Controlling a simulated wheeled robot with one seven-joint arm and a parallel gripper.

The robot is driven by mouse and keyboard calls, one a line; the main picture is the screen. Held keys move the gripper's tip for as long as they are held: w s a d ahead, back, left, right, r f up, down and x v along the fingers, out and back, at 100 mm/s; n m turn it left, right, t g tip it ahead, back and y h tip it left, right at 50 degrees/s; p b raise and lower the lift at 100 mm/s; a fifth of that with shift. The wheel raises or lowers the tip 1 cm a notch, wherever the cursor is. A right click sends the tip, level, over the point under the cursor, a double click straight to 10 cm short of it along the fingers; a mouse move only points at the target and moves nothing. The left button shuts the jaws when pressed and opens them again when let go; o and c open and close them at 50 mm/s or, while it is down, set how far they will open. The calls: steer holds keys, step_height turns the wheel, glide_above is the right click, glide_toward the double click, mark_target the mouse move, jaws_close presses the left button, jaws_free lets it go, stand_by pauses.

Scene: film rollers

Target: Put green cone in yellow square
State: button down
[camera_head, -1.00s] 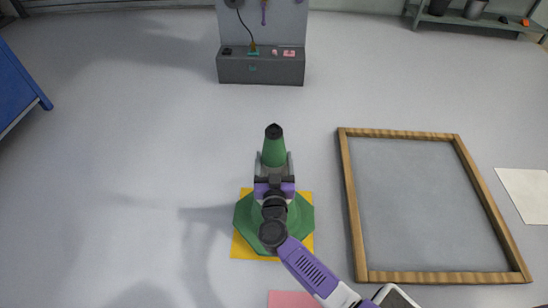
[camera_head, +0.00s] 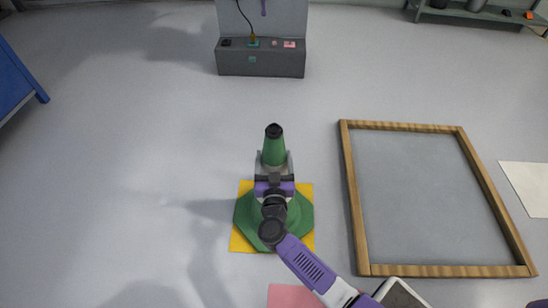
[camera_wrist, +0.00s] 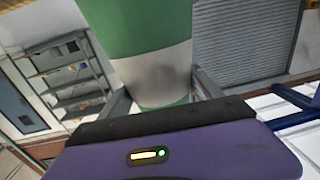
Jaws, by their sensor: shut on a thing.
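The green cone (camera_head: 274,150) has a dark tip and a wide green eight-sided base. My gripper (camera_head: 274,163) is shut on the cone's upper part. In the wrist view the cone (camera_wrist: 145,25) with its white band stands between my two fingers (camera_wrist: 160,95). The yellow square (camera_head: 245,241) lies on the floor, and the cone's base appears over it in the head view, hiding most of it. Yellow corners show around the base. Whether the base touches the floor or hangs just above it cannot be told.
A wooden frame (camera_head: 358,230) lies on the floor to the right. A pink square (camera_head: 285,296) lies in front, and a white sheet (camera_head: 527,185) is at far right. A grey box (camera_head: 260,64) stands behind.

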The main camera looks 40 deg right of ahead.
steer(key=shift+c, duration=0.6)
jaws_free()
steer(key=shift+r, duration=0.15)
steer(key=shift+s+a+p, duration=0.25)
steer(key=shift+s+p, duration=0.05)
steer(key=shift+p, duration=0.05)
steer(key=p+v, duration=0.5)
steer(key=v, duration=0.6)
